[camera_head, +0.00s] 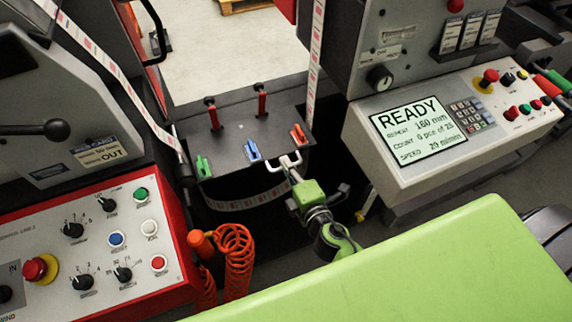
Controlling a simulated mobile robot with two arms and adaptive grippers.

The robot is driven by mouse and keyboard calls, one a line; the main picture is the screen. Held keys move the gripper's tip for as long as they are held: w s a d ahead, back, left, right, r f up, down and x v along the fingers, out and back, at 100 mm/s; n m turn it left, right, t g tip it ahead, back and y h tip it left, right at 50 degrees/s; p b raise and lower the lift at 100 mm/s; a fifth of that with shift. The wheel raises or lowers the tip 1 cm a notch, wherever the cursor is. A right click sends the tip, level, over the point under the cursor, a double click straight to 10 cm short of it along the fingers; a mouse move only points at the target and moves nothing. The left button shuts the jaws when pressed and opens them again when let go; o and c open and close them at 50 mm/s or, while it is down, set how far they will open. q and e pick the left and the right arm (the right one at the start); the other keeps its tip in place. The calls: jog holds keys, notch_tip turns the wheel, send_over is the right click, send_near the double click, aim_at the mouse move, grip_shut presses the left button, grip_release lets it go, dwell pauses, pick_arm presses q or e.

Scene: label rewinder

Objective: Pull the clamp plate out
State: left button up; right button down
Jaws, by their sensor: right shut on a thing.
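The clamp plate (240,133) is a dark flat plate between the two machine consoles. It carries two red upright toggle handles at its back and a green (203,166), a blue (252,151) and an orange (299,135) clamp lever toward its front. My right gripper (290,161) is at the plate's front right edge, below the orange lever. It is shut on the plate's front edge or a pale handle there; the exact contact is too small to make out. My left gripper is not in view.
A printed label web (95,55) runs down at the left, and another stretch hangs below the plate. A red-framed control panel (95,240) with a coiled orange hose (233,252) stands left. A console with a READY screen (418,128) stands right.

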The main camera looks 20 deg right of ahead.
jog(key=shift+s+a+f, duration=0.1)
jog(key=shift+s+f, duration=0.05)
jog(key=shift+f, duration=0.05)
jog(key=c, duration=2.3)
grip_release()
jog(key=shift+o, duration=0.6)
jog(key=shift+s+r, duration=0.2)
jog(key=v, duration=0.7)
jog(key=shift+s, duration=0.25)
